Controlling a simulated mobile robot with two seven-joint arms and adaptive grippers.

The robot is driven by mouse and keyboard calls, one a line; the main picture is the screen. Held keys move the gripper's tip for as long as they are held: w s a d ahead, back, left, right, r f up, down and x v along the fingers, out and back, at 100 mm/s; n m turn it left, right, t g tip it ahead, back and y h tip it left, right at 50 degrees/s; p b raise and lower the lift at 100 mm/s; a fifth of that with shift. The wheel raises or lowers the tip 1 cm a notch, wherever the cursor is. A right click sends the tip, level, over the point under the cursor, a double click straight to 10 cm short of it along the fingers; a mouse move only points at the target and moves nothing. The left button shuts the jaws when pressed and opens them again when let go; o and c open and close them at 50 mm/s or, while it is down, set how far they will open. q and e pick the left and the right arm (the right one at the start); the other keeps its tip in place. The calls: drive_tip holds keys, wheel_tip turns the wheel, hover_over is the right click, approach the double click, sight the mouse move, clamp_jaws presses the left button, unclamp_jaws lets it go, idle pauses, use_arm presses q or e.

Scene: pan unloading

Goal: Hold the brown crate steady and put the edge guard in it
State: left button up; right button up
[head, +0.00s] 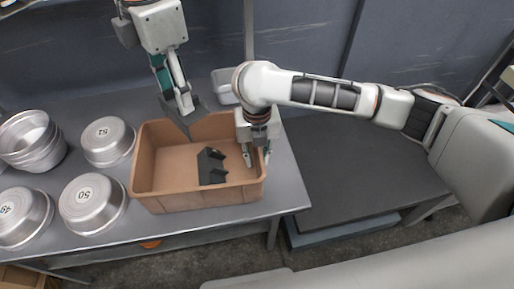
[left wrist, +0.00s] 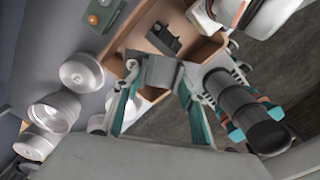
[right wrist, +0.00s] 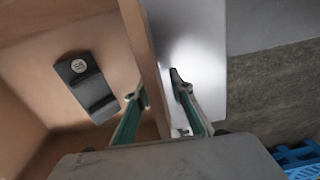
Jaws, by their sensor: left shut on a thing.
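The brown crate (head: 172,203) stands on the grey table, open side up. My left gripper (head: 184,103) is above the crate's far wall. It is shut on a flat grey piece, apparently the edge guard (head: 190,114), which also shows between the fingertips in the left wrist view (left wrist: 160,71). My right gripper (head: 257,156) points down at the crate's right wall. In the right wrist view one finger is inside the wall (right wrist: 146,60) and one outside, with a gap visible beside the outer finger.
A dark stepped block (head: 211,167) with a round pale label (right wrist: 79,66) lies inside the crate. Several metal pans (head: 93,202) stand upside down left of the crate. A stack of pans (head: 32,141) is at far left. A pale metal container (head: 225,86) stands behind the crate.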

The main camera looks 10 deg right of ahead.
drive_tip(key=shift+f, duration=0.25)
clamp_jaws()
use_arm(q)
drive_tip(key=shift+f, duration=0.1)
wheel_tip(320, 180, down, 13)
idle(1.6)
drive_tip(key=o, duration=1.2)
